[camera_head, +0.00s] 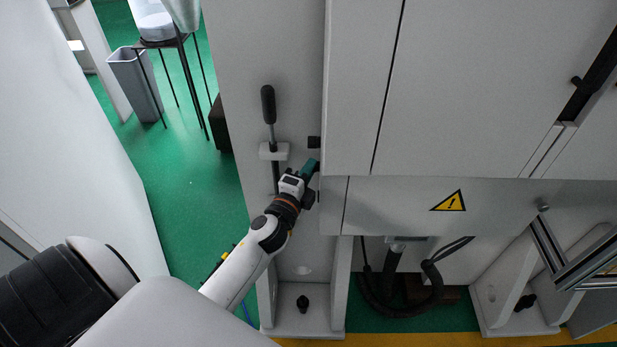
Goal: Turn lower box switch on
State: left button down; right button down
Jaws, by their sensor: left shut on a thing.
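My left gripper (313,169) reaches up from the lower left to the side of the grey cabinet. Its teal and black end is at the cabinet's left edge, shut on what appears to be the lower box switch. That switch is hidden behind the gripper, so its position cannot be seen. A small black knob (314,142) shows just above the gripper on the same panel. My right gripper is not in view.
A lever with a black handle (268,104) stands upright just left of the gripper. The cabinet (470,90) fills the right, with a yellow warning sign (449,201) below. Black hoses (400,290) hang under it. Green floor (190,190) lies open at left, with a grey bin (135,84) behind.

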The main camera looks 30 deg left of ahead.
pick_arm(q)
jog(key=c, duration=1.5)
grip_release()
jog(key=shift+o, duration=0.2)
jog(key=shift+s, duration=0.1)
jog(key=s+d+b, duration=0.2)
jog(key=s, duration=0.9)
jog(key=shift+s+b, duration=0.35)
jog(key=shift+f, duration=0.15)
jog(key=s+d+f+n+g+h, duration=0.1)
jog(key=s+f+n+g, duration=0.15)
jog(key=f, duration=0.85)
jog(key=s+d+f+n+g, duration=0.2)
jog(key=f+g, duration=0.1)
jog(key=f, duration=0.8)
jog(key=s+d+f+n+g+h, duration=0.1)
jog(key=s+f+n+g, duration=0.15)
jog(key=f, duration=0.85)
jog(key=s+d+f+n+g, duration=0.1)
jog(key=s+f+n+g, duration=0.2)
jog(key=s+f, duration=0.7)
jog(key=s+d+f+n+g, duration=0.1)
jog(key=s+f+n+g, duration=0.2)
jog(key=s+f+g, duration=0.3)
jog(key=s+f, duration=0.4)
jog(key=s, duration=0.5)
jog(key=shift+s+n+h, duration=0.35)
jog(key=shift+n+h, duration=0.05)
